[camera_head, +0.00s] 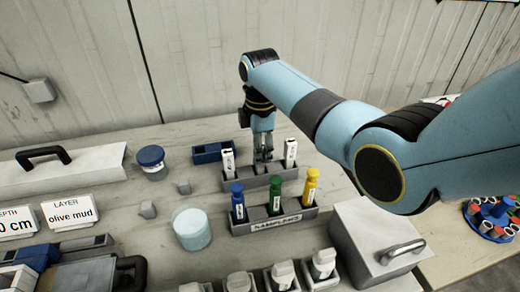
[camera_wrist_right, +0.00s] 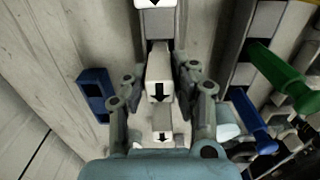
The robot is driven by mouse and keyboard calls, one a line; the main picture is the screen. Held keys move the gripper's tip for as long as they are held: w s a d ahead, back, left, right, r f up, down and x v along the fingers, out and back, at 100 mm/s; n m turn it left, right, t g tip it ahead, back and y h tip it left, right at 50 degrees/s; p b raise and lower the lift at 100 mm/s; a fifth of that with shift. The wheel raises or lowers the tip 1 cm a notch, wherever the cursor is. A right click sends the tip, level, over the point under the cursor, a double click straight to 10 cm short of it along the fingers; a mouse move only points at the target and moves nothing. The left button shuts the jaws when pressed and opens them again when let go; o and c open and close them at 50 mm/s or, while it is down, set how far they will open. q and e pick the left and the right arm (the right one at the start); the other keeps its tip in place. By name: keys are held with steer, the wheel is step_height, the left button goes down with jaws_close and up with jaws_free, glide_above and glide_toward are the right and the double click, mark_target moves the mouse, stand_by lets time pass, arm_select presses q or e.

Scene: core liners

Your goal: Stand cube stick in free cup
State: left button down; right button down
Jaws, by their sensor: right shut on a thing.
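A grey rack labelled "SAMPLERS" (camera_head: 292,219) holds blue, green and yellow samplers in its front row. Behind them, white sticks with black arrows stand upright at the left (camera_head: 228,163) and right (camera_head: 290,153) of the back row. My right gripper (camera_head: 263,156) points down between these two, over the middle of the back row. In the wrist view its fingers (camera_wrist_right: 162,98) are shut around a white stick with a black arrow (camera_wrist_right: 158,70). The gripper hides most of this stick in the head view. I cannot tell whether its lower end is seated in the middle cup.
A blue tray (camera_head: 207,153) and a blue-lidded jar (camera_head: 151,160) stand left of the rack. A pale blue cylinder (camera_head: 191,230) is near its front left. A grey box with a handle (camera_head: 372,245) is at its right; several grey holders line the front.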

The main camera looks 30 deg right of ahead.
steer(key=shift+f, duration=0.1)
steer(key=c, duration=1.1)
jaws_free()
step_height(320, 180, up, 12)
steer(key=shift+r, duration=0.15)
